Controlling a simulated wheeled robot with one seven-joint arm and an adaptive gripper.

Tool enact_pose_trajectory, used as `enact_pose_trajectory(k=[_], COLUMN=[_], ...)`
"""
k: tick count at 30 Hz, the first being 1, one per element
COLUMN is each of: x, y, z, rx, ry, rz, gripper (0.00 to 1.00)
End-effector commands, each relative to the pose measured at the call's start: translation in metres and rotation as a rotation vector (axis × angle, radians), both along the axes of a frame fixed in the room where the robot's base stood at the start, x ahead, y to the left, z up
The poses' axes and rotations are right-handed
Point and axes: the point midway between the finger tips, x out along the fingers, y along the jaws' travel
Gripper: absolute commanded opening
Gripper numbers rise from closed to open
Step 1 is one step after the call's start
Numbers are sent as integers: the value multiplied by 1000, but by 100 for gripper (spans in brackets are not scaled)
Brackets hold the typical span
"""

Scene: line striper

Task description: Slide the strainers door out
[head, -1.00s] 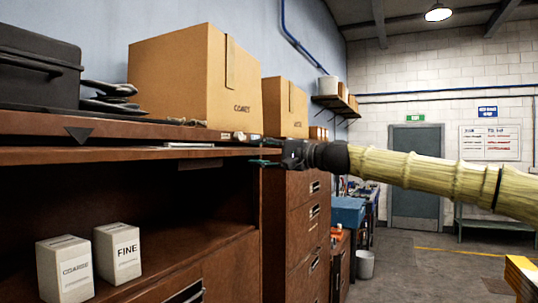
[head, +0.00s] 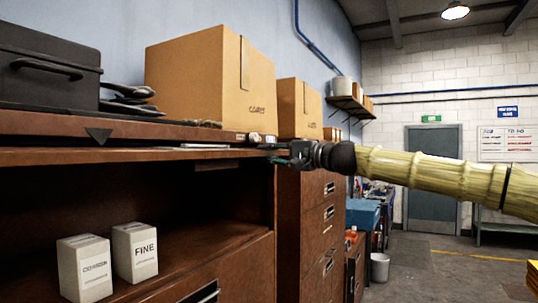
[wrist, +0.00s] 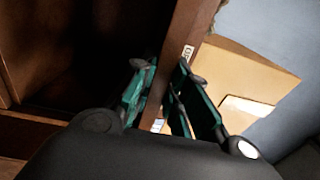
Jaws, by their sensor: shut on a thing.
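My gripper (head: 276,153) is at the right end of the brown wooden panel (head: 90,155) that lies flat under the cabinet top, above an open compartment. This panel looks like the strainers door. The teal fingers are closed on its front edge, one above and one below. In the wrist view my gripper (wrist: 160,105) has a finger on each side of a brown board (wrist: 182,50) with a small white label. The exact contact is partly hidden by my gripper. Two white boxes, one marked FINE (head: 135,251) and one likely COARSE (head: 85,268), stand in the compartment.
On the cabinet top (head: 60,123) are a black case (head: 45,75) and a large cardboard box (head: 205,80). A smaller carton (head: 298,107) stands beyond, above a drawer unit (head: 318,225). Floor (head: 425,270) to the right is open.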

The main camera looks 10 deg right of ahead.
Motion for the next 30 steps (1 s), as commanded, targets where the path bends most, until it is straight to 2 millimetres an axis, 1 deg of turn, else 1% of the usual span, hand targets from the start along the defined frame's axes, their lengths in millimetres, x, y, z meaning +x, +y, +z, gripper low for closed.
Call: enact_pose_trajectory(k=[5, 30], x=[-2, -28], y=[-3, -39], z=[0, 0], rx=[0, 1], ry=[0, -1], rz=[0, 0], gripper=[0, 0])
